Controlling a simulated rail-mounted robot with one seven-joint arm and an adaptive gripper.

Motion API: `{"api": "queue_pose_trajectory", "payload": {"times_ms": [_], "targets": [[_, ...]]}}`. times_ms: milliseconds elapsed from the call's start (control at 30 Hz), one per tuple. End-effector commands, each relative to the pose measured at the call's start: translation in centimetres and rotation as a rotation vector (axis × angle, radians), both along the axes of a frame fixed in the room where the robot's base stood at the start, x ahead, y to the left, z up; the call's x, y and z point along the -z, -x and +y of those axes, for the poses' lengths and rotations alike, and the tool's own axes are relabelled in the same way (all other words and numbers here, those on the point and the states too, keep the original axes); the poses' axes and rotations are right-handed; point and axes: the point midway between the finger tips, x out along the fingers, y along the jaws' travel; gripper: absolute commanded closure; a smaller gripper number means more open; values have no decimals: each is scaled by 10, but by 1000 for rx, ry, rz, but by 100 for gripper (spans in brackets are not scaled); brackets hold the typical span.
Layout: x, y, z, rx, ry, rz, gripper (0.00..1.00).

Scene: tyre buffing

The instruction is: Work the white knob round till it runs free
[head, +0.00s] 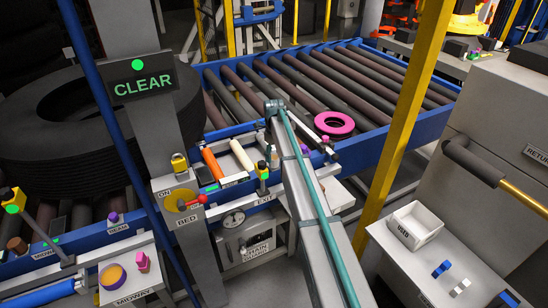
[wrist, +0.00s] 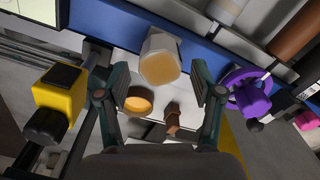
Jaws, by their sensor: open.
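In the wrist view my gripper (wrist: 156,82) is open, its two dark pads standing apart. A pale faceted knob (wrist: 162,58) with a tan end face lies between and just beyond the pads, against the blue rail. It looks like the white knob. I see clear space between it and each pad; nothing is gripped.
In the wrist view an orange disc (wrist: 139,101) and a small brown piece (wrist: 172,117) sit below the knob. A yellow box (wrist: 58,98) with a black knob is at left, a purple wheel (wrist: 252,94) at right. The roller bed (head: 310,80) carries a pink ring (head: 334,123).

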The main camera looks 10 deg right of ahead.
Motion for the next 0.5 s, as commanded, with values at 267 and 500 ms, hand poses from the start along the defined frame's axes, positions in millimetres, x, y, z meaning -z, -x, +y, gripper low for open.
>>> {"api": "queue_pose_trajectory", "payload": {"times_ms": [267, 500], "targets": [[-28, 0, 0, -1, 0, -1, 33], [-53, 0, 0, -1, 0, 0, 33]]}}
